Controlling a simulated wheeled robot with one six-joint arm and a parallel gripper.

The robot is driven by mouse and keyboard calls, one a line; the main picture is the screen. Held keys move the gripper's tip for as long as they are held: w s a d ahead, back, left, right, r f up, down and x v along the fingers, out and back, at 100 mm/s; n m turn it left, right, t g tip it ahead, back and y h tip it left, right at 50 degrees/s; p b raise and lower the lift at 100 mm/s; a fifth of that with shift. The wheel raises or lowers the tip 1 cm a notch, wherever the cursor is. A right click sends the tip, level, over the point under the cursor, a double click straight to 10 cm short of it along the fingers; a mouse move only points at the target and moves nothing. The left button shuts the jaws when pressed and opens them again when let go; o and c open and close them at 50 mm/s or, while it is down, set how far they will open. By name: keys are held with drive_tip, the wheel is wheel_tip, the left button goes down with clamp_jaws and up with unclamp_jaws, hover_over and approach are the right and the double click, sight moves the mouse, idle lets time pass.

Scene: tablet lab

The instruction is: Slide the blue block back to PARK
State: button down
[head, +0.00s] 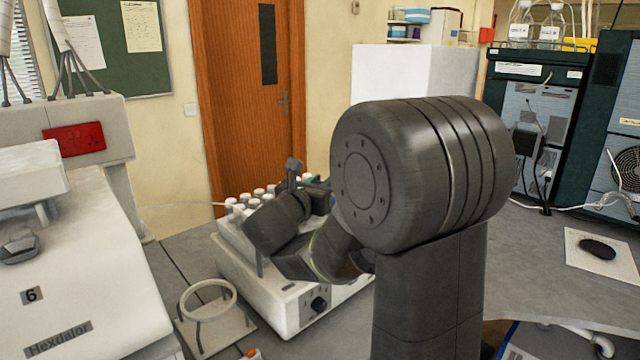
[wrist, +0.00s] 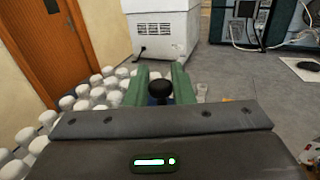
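In the wrist view the two green fingers of my gripper (wrist: 159,88) stand apart, one on each side of a round black knob (wrist: 158,89). A small patch of the blue block (wrist: 157,101) shows just below the knob, between the fingers; the rest is hidden by my gripper. I cannot tell whether the fingers press on it or only flank it. In the head view my arm hides most of my gripper, and a bit of green shows behind it, over the white bench unit (head: 283,301). No PARK marking is readable.
Several white-capped bottles (wrist: 82,90) stand close on the left of my gripper. A ring stand (head: 207,298) is left of the bench unit, beside a large white machine (head: 100,275). A white cabinet (wrist: 165,30) stands ahead.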

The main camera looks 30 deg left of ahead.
drive_tip(key=s+a, duration=0.3)
drive_tip(key=s, duration=0.9)
drive_tip(key=shift+s+a, duration=0.3)
drive_tip(key=shift+a, duration=0.05)
drive_tip(key=c, duration=1.3)
unclamp_jaws()
drive_tip(key=shift+s, duration=0.15)
drive_tip(key=shift+c, duration=0.2)
drive_tip(key=shift+o, duration=0.2)
drive_tip(key=shift+s, duration=0.1)
drive_tip(key=shift+r, duration=0.1)
wheel_tip(320, 180, up, 10)
drive_tip(key=shift+f, duration=0.2)
